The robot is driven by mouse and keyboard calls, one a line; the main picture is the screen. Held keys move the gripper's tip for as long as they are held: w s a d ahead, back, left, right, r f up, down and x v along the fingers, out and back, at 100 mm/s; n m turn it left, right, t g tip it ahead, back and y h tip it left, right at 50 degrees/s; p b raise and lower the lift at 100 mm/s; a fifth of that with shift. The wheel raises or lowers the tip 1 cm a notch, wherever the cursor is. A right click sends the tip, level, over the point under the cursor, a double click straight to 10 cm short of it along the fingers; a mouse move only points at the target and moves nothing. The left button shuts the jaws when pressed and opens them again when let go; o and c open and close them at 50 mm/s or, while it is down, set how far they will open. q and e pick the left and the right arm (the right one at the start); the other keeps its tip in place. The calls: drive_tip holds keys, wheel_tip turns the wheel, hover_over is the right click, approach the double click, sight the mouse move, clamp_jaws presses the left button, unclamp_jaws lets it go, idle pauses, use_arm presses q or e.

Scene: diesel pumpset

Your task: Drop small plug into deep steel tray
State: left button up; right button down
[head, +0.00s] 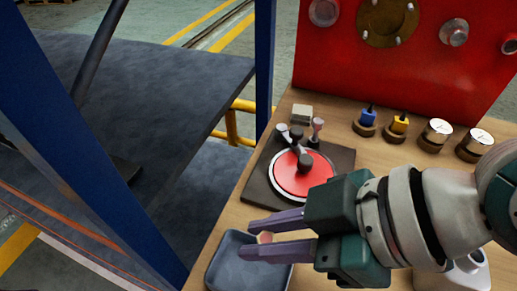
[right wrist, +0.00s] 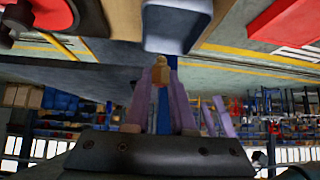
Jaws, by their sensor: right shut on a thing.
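My right gripper (head: 258,239) comes in from the right in the head view, its purple fingers over the deep steel tray. It is shut on a small plug (head: 265,237), a pale, brownish piece between the fingertips. The plug also shows in the right wrist view (right wrist: 160,73), between the fingers. The deep steel tray (head: 226,268) is a grey-blue, rounded box at the bottom of the head view, partly covered by the gripper. It also shows at the top of the right wrist view (right wrist: 176,30). My left gripper is not in view.
A red round plate (head: 303,175) with dark knobs sits on a dark square base behind the gripper. Blue and yellow fittings (head: 398,124) and round gauges (head: 437,132) stand along the wooden top below a red panel (head: 400,70). A blue post (head: 264,60) rises left of the bench.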

drive_tip(key=c, duration=0.7)
unclamp_jaws()
drive_tip(key=shift+r, duration=0.1)
drive_tip(key=shift+s+d+r, duration=0.1)
drive_tip(key=shift+d+r, duration=0.2)
drive_tip(key=p+v, duration=0.1)
drive_tip(key=v, duration=0.8)
drive_tip(key=shift+p, duration=0.4)
